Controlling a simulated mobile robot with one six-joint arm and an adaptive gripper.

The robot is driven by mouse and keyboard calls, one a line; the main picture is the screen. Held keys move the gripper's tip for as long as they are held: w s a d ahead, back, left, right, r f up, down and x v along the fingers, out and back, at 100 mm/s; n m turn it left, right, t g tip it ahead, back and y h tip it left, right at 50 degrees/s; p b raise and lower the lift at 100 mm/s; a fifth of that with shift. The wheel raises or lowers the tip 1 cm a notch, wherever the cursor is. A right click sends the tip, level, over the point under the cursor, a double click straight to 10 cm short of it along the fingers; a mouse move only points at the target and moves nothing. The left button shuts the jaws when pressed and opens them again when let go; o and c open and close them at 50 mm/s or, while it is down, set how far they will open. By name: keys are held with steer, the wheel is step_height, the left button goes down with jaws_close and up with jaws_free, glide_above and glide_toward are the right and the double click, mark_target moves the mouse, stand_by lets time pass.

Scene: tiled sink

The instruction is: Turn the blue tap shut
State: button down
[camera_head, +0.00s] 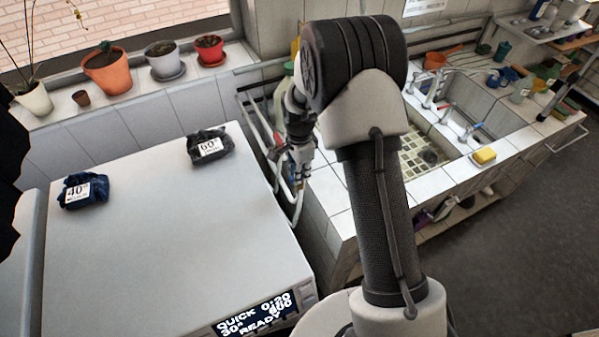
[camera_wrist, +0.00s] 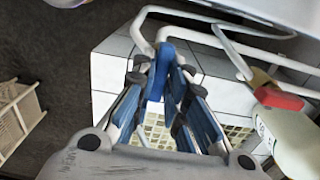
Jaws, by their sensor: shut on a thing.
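The blue tap (camera_wrist: 158,72) shows in the wrist view as a flat blue lever close to a bent white pipe. My gripper (camera_wrist: 160,88) has dark, blue-padded fingers, one on each side of the lever, and is shut on it. The fingers hide part of the lever and its valve body. In the head view my gripper (camera_head: 298,168) is low among the white pipes, in the gap between the white machine and the tiled sink. The blue lever is too small and covered to make out there.
The white machine (camera_head: 130,250) stands left, with two dark labelled bundles on top. White pipes (camera_head: 250,112) run close around my gripper. The tiled sink counter (camera_head: 383,200) is to the right.

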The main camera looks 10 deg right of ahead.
stand_by(0.3)
steer(key=c, duration=1.6)
jaws_free()
step_height(320, 180, up, 12)
